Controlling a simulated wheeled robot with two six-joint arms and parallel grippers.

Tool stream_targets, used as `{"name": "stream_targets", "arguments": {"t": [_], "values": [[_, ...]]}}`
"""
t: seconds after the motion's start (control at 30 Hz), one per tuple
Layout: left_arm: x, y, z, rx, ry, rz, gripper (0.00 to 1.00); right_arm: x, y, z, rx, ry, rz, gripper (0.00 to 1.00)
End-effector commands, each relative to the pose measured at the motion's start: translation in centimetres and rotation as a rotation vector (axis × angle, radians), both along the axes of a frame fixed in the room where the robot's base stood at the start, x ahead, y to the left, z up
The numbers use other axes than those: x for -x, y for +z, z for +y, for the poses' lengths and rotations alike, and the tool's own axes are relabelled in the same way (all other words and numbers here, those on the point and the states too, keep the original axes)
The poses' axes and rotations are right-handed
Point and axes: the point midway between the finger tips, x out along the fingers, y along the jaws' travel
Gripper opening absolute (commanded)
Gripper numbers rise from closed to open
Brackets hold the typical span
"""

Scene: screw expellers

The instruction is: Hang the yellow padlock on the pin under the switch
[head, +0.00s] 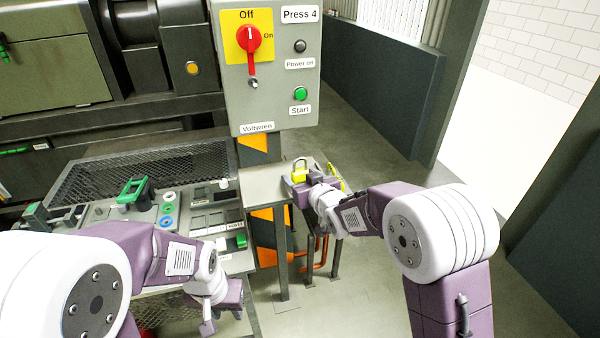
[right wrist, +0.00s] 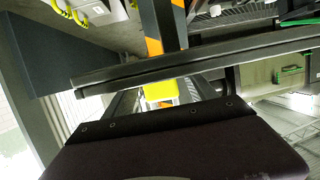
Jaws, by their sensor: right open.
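The yellow padlock (head: 299,174) stands with its shackle up at the small grey side table in the head view. My right gripper (head: 302,186) is open right at the padlock, and its body hides part of it. In the right wrist view the yellow padlock (right wrist: 160,91) shows just beyond the dark gripper edge; I cannot tell whether it is between the fingers. The red switch (head: 250,40) is upright on a yellow plate, and the small pin (head: 253,84) is below its handle. My left gripper (head: 222,303) is low over the front bench, apart from these; its jaw opening is unclear.
The grey control box (head: 277,115) stands above and behind the small side table (head: 262,184). A bench with a mesh guard (head: 140,170) and a green-handled tool (head: 132,192) lies to the left. Yellow shackle-like pieces (head: 335,178) show beside my right gripper. Floor to the right is clear.

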Motion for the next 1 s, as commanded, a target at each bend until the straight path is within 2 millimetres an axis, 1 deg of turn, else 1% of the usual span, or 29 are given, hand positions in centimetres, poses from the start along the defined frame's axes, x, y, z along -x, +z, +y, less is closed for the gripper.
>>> {"name": "stream_targets", "arguments": {"t": [0.07, 0.1, 0.17, 0.2, 0.3, 0.43, 1.0], "values": [[0.0, 0.0, 0.0, 0.0, 0.0, 0.0, 0.36, 0.0, 0.0, 0.0, 0.0, 0.0, 0.0, 0.65], [0.0, 0.0, 0.0, 0.0, 0.0, 0.0, 0.36, 0.0, 0.0, 0.0, 0.0, 0.0, 0.0, 0.6], [0.0, 0.0, 0.0, 0.0, 0.0, 0.0, 0.36, 0.0, 0.0, 0.0, 0.0, 0.0, 0.0, 0.43], [0.0, 0.0, 0.0, 0.0, 0.0, 0.0, 0.36, 0.0, 0.0, 0.0, 0.0, 0.0, 0.0, 0.32], [0.0, 0.0, 0.0, 0.0, 0.0, 0.0, 0.36, 0.0, 0.0, 0.0, 0.0, 0.0, 0.0, 0.06], [0.0, 0.2, 0.0, 0.0, 0.0, 0.0, 0.36, 0.1, 0.4, 0.0, -0.001, 0.0, -0.002, 0.06], [0.0, 2.5, 0.0, 0.0, 0.0, 0.0, 0.36, 2.2, 4.1, -0.7, 0.0, 0.0, -0.001, 0.06]]}}
